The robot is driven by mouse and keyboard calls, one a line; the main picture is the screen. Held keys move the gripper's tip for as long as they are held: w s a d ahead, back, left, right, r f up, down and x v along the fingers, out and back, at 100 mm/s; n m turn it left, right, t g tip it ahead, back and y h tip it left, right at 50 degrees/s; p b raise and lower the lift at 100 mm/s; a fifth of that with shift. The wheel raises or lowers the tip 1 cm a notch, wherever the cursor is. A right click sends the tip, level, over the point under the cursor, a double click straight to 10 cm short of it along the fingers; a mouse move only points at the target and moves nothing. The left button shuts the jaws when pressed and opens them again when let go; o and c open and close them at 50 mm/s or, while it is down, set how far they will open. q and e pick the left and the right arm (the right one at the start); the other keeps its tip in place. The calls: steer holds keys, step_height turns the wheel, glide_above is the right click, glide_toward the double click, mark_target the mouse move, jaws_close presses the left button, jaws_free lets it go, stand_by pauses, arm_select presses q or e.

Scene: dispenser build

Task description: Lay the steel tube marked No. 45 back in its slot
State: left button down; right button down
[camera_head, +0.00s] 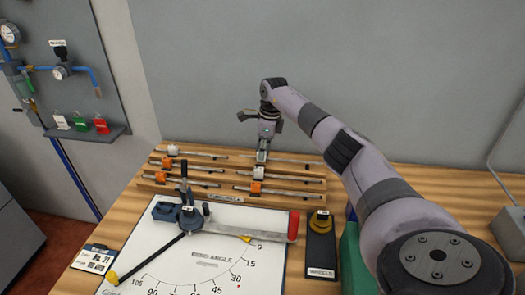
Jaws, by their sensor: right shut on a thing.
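The wooden rack (232,187) lies at the back of the table, with thin steel tubes in two columns, several carrying orange or white tags. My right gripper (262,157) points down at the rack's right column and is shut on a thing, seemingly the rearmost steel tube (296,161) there. That tube lies at or just above the rack; I cannot tell if it is seated in its slot. No number is readable on the tubes, so I cannot tell which is No. 45. My left gripper is not in view.
A white angle board (205,262) with a blue and black bending tool (188,216) lies in front of the rack. A small labelled card (90,258) lies left. A grey wall rises behind.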

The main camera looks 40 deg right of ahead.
steer(key=shift+f+b, duration=0.3)
steer(key=shift+f, duration=0.25)
steer(key=c, duration=1.4)
jaws_free()
steer(key=shift+o, duration=0.3)
steer(key=shift+r+p, duration=2.5)
steer(key=shift+r, duration=1.05)
steer(key=shift+f, duration=0.1)
